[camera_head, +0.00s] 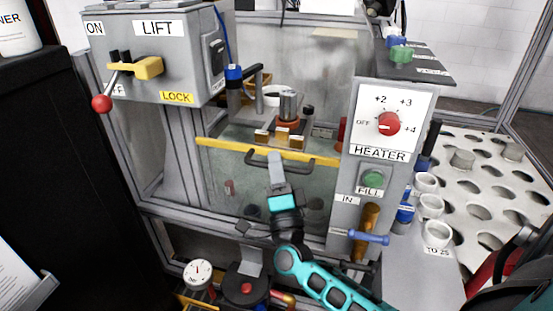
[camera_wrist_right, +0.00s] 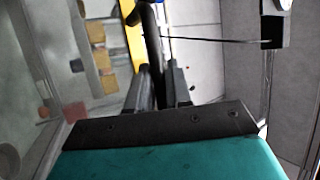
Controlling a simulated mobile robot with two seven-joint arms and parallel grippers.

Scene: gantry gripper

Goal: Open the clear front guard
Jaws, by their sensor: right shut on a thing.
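The clear front guard (camera_head: 232,178) is a see-through panel with a yellow strip (camera_head: 215,144) along its top edge. It spans the front of the machine between the lift box side and the heater panel. A black bar handle (camera_head: 303,165) runs just below the strip. My right gripper (camera_head: 275,158) is shut on the handle near its middle. In the right wrist view the fingers (camera_wrist_right: 158,85) close around the dark handle (camera_wrist_right: 152,38), beside the yellow strip (camera_wrist_right: 132,30). The fingers hide the gripped part. I cannot tell if the guard is tilted. My left gripper is not in view.
The LIFT box (camera_head: 150,45) has a yellow lock piece (camera_head: 149,68) and a red-knobbed lever (camera_head: 102,103). The HEATER panel (camera_head: 360,150) stands right of the guard, with a blue-handled valve (camera_head: 369,237) below. A gauge (camera_head: 198,273) sits low in front. A perforated white table (camera_head: 500,205) is at right.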

